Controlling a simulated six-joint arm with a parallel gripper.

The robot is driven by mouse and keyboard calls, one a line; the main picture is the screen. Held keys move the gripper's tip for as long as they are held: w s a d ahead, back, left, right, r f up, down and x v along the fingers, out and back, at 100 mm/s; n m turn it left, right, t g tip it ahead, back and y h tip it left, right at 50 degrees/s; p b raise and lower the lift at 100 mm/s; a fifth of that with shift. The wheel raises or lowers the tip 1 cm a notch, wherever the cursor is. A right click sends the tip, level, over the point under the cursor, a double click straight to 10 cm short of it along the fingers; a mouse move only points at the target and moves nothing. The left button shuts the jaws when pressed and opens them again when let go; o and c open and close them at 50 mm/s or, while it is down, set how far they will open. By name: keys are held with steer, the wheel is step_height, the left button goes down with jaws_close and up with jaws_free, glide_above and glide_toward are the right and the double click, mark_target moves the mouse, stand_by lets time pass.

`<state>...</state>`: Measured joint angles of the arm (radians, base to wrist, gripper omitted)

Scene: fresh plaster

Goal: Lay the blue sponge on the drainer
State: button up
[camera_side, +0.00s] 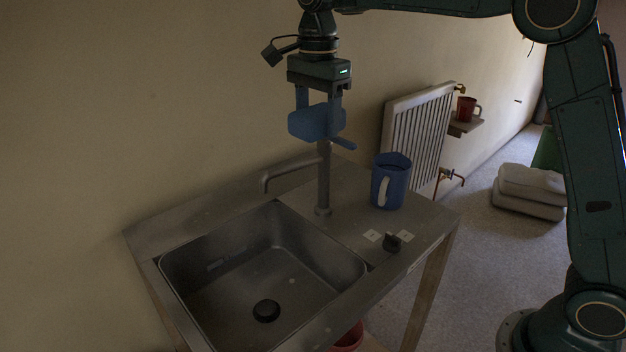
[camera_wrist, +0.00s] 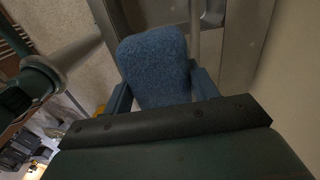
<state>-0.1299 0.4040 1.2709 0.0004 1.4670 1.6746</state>
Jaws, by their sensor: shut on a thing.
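The blue sponge (camera_side: 312,122) is between the fingers of my gripper (camera_side: 320,112), high above the sink unit and in front of the wall. My gripper is shut on it. In the wrist view the sponge (camera_wrist: 155,62) sticks out beyond both fingers of my gripper (camera_wrist: 162,88). The drainer appears to be the flat metal top (camera_side: 347,218) to the right of the basin. It is below the sponge and to its right, with a clear gap between them.
The sink basin (camera_side: 215,265) looks empty. A radiator (camera_side: 418,130) is behind.

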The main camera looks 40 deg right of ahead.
steer(key=w+d, duration=0.8)
steer(key=d, duration=0.2)
glide_above(355, 184)
step_height(355, 184, down, 6)
steer(key=shift+f, duration=0.25)
stand_by(0.9)
steer(key=shift+f, duration=0.15)
step_height(355, 184, down, 14)
stand_by(0.6)
steer(key=shift+f, duration=2.85)
steer(key=shift+f, duration=0.15)
